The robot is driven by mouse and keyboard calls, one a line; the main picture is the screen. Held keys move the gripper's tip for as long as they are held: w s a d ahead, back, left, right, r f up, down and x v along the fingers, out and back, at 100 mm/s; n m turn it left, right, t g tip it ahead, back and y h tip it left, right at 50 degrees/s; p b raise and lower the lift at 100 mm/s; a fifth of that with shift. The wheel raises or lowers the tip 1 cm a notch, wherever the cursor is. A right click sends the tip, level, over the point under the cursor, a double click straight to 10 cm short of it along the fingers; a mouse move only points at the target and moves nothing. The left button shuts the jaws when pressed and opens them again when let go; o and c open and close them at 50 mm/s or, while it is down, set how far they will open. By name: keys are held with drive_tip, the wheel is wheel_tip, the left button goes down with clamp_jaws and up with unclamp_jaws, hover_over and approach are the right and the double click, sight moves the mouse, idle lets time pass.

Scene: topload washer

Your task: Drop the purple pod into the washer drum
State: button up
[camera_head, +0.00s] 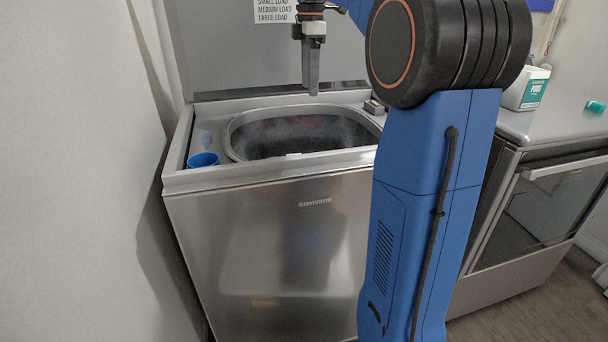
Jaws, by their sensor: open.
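The top-load washer (270,255) stands open, with its lid (225,55) raised at the back. The drum opening (238,140) is in its top, and dark, slightly reddish contents show dimly inside. My gripper (313,92) points down above the drum, over the right half of the opening. It is open; I see it edge-on, with the fingers overlapping, and no pod shows between them. I cannot make out a purple pod anywhere in view; the drum's bottom is hidden.
A blue cup (203,160) sits at the washer top's left front corner. A small grey block (374,107) lies right of the opening. My arm blocks the washer's right side. A white detergent bottle (527,88) and teal item (595,106) stand on the right appliance's top.

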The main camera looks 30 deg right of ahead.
wheel_tip(320, 180, up, 7)
idle(0.3)
drive_tip(key=shift+f, duration=0.1)
